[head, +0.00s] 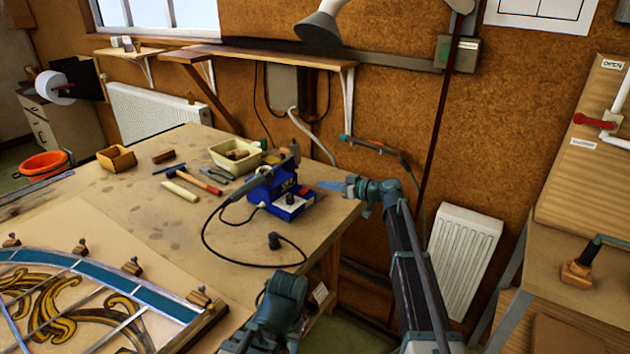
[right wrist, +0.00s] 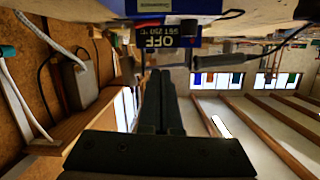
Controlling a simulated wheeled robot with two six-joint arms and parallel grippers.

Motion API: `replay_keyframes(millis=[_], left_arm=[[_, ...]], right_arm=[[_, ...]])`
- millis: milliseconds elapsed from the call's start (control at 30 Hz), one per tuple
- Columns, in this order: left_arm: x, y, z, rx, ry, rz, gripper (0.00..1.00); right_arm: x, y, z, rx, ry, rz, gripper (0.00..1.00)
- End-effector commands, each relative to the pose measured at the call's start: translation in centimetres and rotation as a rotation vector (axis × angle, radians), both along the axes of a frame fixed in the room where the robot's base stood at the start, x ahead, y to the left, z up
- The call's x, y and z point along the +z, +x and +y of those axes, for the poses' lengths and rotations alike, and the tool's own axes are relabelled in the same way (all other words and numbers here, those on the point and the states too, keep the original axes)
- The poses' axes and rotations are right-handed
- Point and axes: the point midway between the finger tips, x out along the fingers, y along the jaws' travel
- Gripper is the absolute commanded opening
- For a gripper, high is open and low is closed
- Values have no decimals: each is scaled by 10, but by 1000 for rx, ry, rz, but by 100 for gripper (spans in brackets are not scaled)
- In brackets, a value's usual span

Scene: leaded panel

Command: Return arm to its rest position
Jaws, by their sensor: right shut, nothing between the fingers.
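My right arm reaches up from the bottom of the head view. Its gripper (head: 332,186) is shut and empty, beside the right side of the blue soldering station (head: 290,203) at the bench's right end. In the right wrist view the two dark fingers (right wrist: 160,78) lie together with nothing between them. The station (right wrist: 172,36) shows beyond their tips there, upside down, with its display reading OFF. I cannot tell whether the fingers touch it. My left gripper is not in view.
The bench (head: 130,205) holds a leaded panel (head: 70,305), a hammer (head: 195,181), a cream tub (head: 237,154) and a wooden box (head: 117,158). A black cable loops across its front right. A wall shelf (head: 270,57) hangs above. A white radiator (head: 464,260) and another bench (head: 580,180) stand right.

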Motion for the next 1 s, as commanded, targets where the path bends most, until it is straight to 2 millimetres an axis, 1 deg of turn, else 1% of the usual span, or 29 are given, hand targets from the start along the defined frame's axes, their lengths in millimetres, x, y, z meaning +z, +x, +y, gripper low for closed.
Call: replay_keyframes(millis=[33,133,433,467,533,567,667,700,767,800,867,900,967,1000], left_arm=[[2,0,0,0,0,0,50],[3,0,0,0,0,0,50],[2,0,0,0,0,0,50],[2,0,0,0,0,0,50],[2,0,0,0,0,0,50],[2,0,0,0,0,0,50],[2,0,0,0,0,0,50],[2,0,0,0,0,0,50],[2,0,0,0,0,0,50],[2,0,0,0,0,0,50],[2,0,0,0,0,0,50],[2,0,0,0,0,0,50],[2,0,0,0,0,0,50],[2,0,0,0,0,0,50]], right_arm=[[2,-5,-4,0,0,0,0],[3,-7,-7,1,0,0,0],[2,-8,-7,2,-1,3,0],[0,-10,-6,3,-3,10,0],[-7,-25,-2,10,-19,49,0],[-13,-35,0,14,-31,77,0],[-42,-85,8,18,-98,231,0],[-57,-111,9,11,-135,311,0],[-79,-150,7,-17,-198,440,0],[-94,-176,3,-46,-241,525,0],[-113,-214,-5,-103,-308,648,0],[-124,-237,-13,-149,-350,723,0],[-138,-270,-26,-229,-410,822,0],[-145,-290,-35,-285,-448,880,0]])
